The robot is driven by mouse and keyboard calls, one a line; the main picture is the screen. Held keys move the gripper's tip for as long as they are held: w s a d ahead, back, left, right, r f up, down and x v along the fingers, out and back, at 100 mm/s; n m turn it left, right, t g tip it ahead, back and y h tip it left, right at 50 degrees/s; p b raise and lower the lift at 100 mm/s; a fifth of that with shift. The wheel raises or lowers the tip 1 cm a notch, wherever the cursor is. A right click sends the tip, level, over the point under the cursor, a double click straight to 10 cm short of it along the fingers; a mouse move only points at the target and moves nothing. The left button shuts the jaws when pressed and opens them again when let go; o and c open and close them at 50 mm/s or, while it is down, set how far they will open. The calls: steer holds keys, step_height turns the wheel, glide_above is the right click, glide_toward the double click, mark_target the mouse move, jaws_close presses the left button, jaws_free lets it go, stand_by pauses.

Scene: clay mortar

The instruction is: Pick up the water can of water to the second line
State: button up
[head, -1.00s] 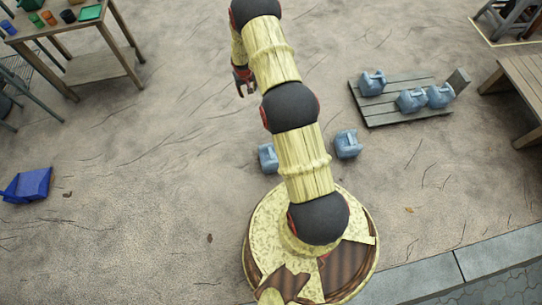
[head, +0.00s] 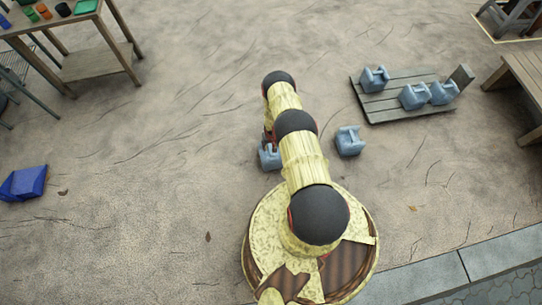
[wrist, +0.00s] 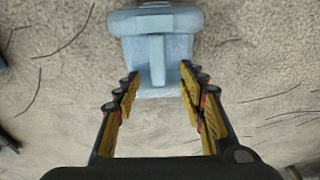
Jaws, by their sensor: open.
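A light blue water can (head: 269,158) stands on the sandy ground just left of my arm, partly hidden by it in the head view. In the wrist view the same blue can (wrist: 157,45) is at the top centre, with its upright handle bar facing me. My gripper (wrist: 158,88) is open, with its fingers on either side of the can's lower part. I cannot tell whether the fingers touch it. A second blue can (head: 350,141) stands on the ground to the right. Several more blue cans (head: 414,96) stand on a wooden pallet (head: 400,113).
A wooden table (head: 90,65) with coloured cups stands at the upper left. A blue object (head: 24,183) lies at the left edge. A wooden bench (head: 522,78) is at the right. A stone kerb (head: 500,255) runs along the lower right.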

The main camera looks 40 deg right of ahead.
mark_target(271, 155)
steer(key=shift+d+f+b, duration=0.15)
steer(key=shift+f+b, duration=2.45)
steer(key=shift+f, duration=0.85)
steer(key=shift+r, duration=0.1)
steer(key=shift+c, duration=1.2)
steer(key=c, duration=0.7)
jaws_close()
steer(key=shift+w+d+r, duration=0.1)
steer(key=shift+w, duration=0.05)
